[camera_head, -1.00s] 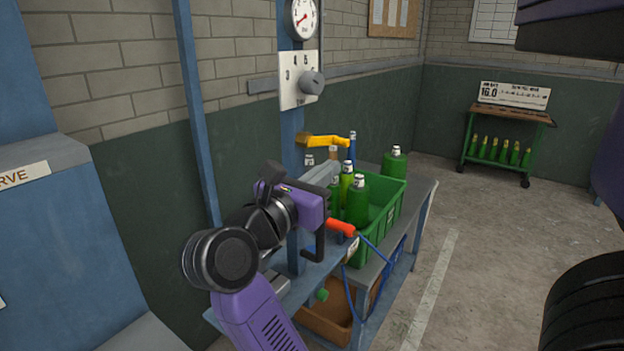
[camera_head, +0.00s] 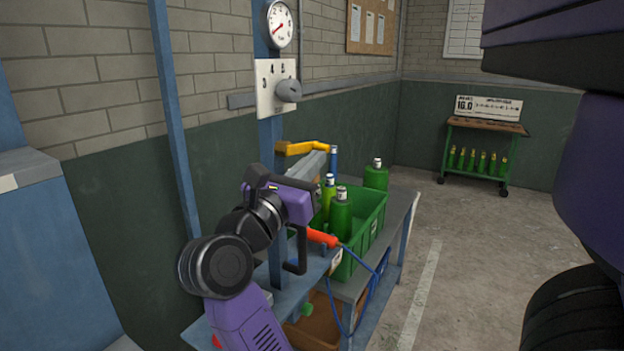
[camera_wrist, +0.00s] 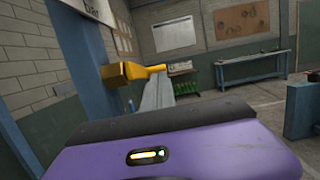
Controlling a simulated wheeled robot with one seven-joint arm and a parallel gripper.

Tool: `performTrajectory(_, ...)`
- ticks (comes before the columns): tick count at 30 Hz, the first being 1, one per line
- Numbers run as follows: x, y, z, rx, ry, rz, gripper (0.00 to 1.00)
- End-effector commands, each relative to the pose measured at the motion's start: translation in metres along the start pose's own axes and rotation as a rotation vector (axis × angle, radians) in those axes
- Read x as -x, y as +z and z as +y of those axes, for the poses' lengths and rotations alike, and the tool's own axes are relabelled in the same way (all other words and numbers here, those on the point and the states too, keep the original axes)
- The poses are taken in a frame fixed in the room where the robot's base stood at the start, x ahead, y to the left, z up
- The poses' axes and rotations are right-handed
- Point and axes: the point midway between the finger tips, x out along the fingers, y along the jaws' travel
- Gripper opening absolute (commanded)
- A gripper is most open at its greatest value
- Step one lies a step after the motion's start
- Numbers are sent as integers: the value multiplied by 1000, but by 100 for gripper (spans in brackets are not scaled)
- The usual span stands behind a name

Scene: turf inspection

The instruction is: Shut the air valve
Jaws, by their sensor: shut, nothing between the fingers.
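The yellow lever (camera_head: 301,147) of the valve sticks out to the right from the blue post, below a numbered dial plate. It also shows in the wrist view (camera_wrist: 124,73), left of my fingers. My gripper (camera_head: 321,157) has its grey fingers shut and empty, just below and in front of the lever in the head view. In the wrist view the fingers (camera_wrist: 158,78) point forward, close to the lever's right end. I cannot tell whether they touch it. A round gauge (camera_head: 279,24) sits above on the post, its needle pointing lower left.
A grey knob (camera_head: 288,91) is on the dial plate (camera_head: 269,101). Below my gripper, a green crate (camera_head: 367,232) with green bottles stands on a bench beside a red-handled tool (camera_head: 321,238) with a blue hose. A bottle cart (camera_head: 481,150) stands far back.

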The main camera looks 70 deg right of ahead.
Motion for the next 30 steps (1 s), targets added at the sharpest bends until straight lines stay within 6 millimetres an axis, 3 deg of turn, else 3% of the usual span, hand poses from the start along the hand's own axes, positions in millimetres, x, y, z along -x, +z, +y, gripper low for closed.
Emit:
performTrajectory(1, 0, -6, 0, 0, -2, -29, 0)
performTrajectory(7, -4, 1, -1, 2, -2, -105, 0)
performTrajectory(20, -4, 3, 0, 2, -2, -115, 0)
performTrajectory(30, 11, -30, 9, 3, -3, -115, 0)
